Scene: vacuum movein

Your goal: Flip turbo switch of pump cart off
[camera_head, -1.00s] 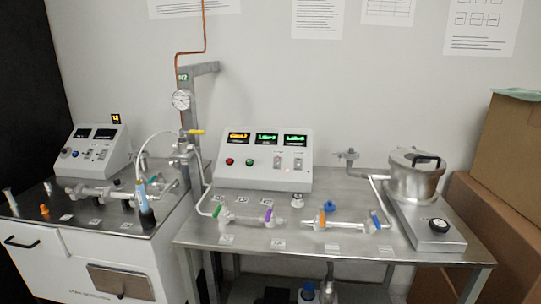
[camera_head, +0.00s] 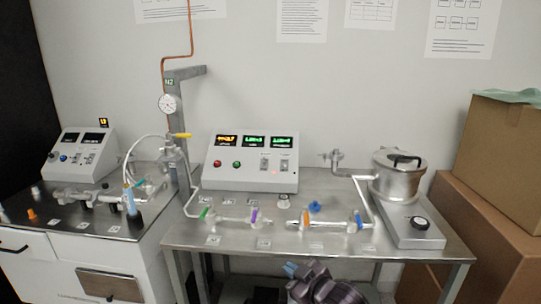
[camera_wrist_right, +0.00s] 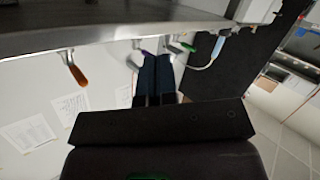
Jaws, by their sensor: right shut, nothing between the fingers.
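The pump cart (camera_head: 440,244) is a steel-topped table carrying a white sloped control box (camera_head: 213,178). The box has three lit displays, a red and a green button, and two small switches, a left one (camera_head: 264,164) and a right one (camera_head: 285,165). Their labels and positions are too small to read. My right gripper (camera_head: 290,269) shows at the bottom of the head view, in front of the cart's front edge and low, well apart from the box. In the right wrist view its dark blue fingers (camera_wrist_right: 155,78) are together and empty. My left gripper is not in view.
Glass tubing with coloured valve handles, including an orange one (camera_head: 305,219), lies between the cart's front edge and the box. A metal chamber (camera_head: 398,180) stands at right, cardboard boxes (camera_head: 506,145) beyond.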

